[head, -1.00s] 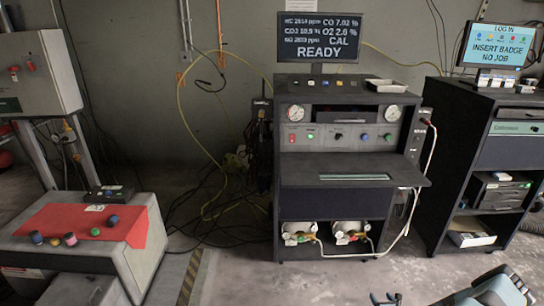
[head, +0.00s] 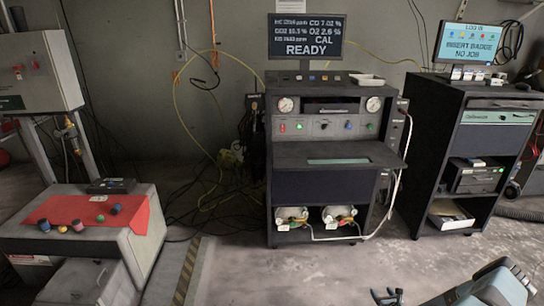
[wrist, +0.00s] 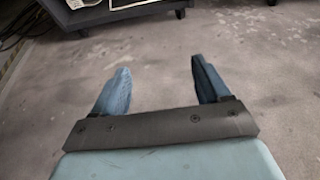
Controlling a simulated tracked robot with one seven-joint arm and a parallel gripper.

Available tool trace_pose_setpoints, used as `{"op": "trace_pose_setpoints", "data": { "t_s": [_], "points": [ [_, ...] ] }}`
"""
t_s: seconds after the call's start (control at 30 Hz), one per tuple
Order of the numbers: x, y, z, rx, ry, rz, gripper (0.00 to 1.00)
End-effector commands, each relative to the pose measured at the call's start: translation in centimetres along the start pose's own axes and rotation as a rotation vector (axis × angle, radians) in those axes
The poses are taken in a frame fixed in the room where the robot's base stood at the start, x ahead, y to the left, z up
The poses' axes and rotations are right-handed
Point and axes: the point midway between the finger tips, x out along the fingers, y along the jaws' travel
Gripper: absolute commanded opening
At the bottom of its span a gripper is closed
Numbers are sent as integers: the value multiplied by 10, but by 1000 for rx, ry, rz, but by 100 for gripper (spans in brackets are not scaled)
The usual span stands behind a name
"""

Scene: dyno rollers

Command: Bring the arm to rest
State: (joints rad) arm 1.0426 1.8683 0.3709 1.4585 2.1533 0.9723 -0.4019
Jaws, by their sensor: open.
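My gripper (wrist: 158,82) is open in the wrist view, its two blue fingers apart with only bare concrete floor between them. It holds nothing. In the head view my gripper (head: 387,297) shows at the bottom edge, right of the middle, with my blue-grey arm behind it reaching in from the lower right. It is low in front of the analyser cabinet, apart from it. The rest of my arm is cut off by the frame edge.
A dark analyser cabinet (head: 325,188) with a READY screen (head: 306,36) stands in the middle. A second cabinet (head: 425,130) with a login screen (head: 474,44) stands right. A bench with a red mat (head: 130,216) and several coloured knobs is left. The floor (head: 290,275) ahead is clear.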

Motion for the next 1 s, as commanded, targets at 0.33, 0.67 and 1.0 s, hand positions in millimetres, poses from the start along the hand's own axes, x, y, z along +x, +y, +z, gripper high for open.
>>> {"op": "trace_pose_setpoints", "data": {
  "t_s": [0.33,0.67,1.0],
  "points": [
    [16,17,66,-124,-49,129,76],
    [20,26,182,-343,-127,316,76],
    [4,56,306,-602,-195,530,76]
  ]
}}
